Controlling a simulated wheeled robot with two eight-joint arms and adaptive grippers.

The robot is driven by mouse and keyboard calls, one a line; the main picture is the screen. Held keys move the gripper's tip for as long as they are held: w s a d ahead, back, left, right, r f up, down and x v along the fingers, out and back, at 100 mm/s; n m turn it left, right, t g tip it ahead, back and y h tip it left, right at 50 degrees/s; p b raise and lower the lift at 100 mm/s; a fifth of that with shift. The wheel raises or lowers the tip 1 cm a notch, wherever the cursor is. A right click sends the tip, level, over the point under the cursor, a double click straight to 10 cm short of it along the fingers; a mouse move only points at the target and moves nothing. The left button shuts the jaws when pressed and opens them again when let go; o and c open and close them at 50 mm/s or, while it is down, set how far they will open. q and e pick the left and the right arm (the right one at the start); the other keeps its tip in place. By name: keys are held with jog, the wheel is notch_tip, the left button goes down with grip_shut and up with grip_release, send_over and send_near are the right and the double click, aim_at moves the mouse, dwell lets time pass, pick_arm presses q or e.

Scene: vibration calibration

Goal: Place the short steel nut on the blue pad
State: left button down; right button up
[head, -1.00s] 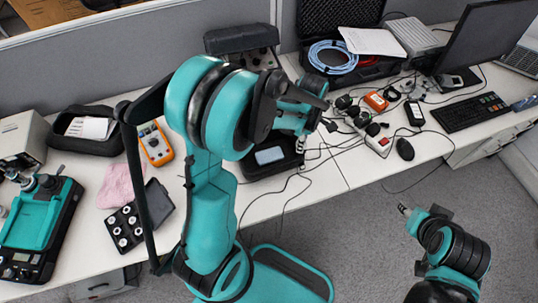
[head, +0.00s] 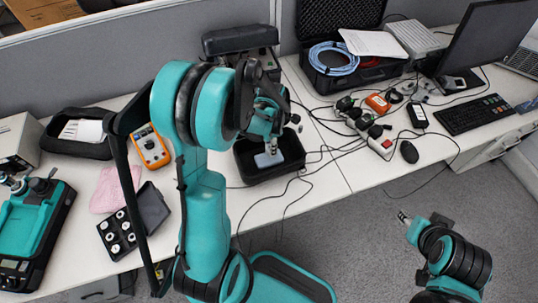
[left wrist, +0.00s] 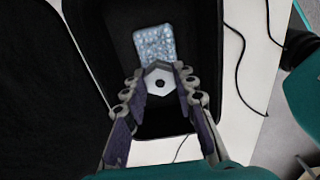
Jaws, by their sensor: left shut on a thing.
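My left gripper (head: 271,146) is over the black open box (head: 288,166) in the head view. In the left wrist view, the left gripper (left wrist: 160,92) is shut on the short steel nut (left wrist: 158,82), a pale hexagonal piece with a dark hole. The blue pad (head: 266,159) lies in the box and looks pale blue and mottled. In the left wrist view the blue pad (left wrist: 155,44) shows just beyond the nut, whose height above it I cannot tell. The nut is hidden in the head view. My right gripper (head: 403,217) shows only partly, low at right, away from the table.
A black case of round parts (head: 118,235), a pink cloth (head: 113,189) and an orange multimeter (head: 152,148) lie at left. Cables and a power strip (head: 377,143) crowd the table right of the box. An open black case (head: 345,75) stands behind.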

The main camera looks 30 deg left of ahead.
aim_at(269, 158)
pick_arm(q)
jog(key=shift+a+f, duration=0.2)
jog(key=shift+a, duration=0.1)
jog(key=shift+s+f, duration=0.1)
jog(key=shift+f, duration=0.15)
jog(key=shift+f+b, duration=1)
jog(key=shift+f, duration=0.65)
jog(key=shift+f, duration=0.15)
jog(key=c, duration=1.2)
grip_release()
